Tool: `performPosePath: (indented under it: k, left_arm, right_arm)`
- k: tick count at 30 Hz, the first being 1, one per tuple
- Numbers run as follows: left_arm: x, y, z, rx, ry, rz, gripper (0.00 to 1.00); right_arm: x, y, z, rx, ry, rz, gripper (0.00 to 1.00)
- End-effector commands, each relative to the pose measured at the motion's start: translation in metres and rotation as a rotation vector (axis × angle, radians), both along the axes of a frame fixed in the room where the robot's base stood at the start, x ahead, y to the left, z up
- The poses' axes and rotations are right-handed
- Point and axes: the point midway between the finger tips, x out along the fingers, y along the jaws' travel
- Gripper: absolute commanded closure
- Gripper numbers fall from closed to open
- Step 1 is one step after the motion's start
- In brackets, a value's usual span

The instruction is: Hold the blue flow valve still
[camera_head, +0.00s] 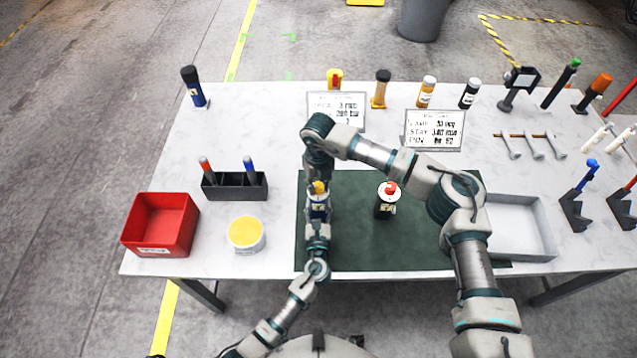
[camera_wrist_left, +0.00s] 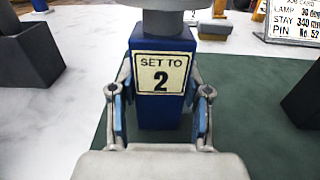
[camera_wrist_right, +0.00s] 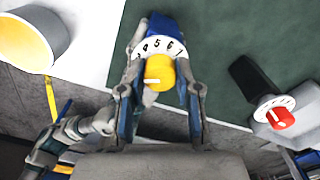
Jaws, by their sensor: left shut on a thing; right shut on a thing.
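The blue flow valve (camera_head: 318,208) stands upright on the dark green mat (camera_head: 345,250), with a yellow knob (camera_wrist_right: 160,70) over a white numbered dial. Its blue body carries a label reading "SET TO 2" in the left wrist view (camera_wrist_left: 160,82). My left gripper (camera_wrist_left: 161,105) is shut on the blue body from the near side, a finger on each flank. My right gripper (camera_wrist_right: 160,85) reaches from above and is shut on the yellow knob. The knob's white mark shows, but the number it points at is unclear.
A black valve with a red knob (camera_head: 386,206) stands to the right on the mat. A red bin (camera_head: 133,225), a yellow-topped tub (camera_head: 246,247) and a black holder (camera_head: 225,190) are at left. A grey tray (camera_head: 543,235) is at right. Two cards and several bottles stand behind.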

Motion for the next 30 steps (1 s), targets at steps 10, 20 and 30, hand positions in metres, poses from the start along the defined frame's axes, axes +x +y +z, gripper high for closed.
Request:
performPosePath:
  k: [10,20,30]
  left_arm:
    - [0.000,0.001,0.000,-0.001,-0.001,0.003,1.00]
    - [0.000,0.001,0.000,-0.001,-0.001,0.002,1.00]
    - [0.000,0.001,0.000,0.000,-0.001,0.002,1.00]
  right_arm:
    - [0.002,-0.003,-0.001,-0.004,-0.002,0.067,1.00]
    - [0.001,-0.002,0.000,-0.003,-0.002,0.068,0.42]
    - [0.002,-0.001,0.031,0.000,-0.005,0.068,0.42]
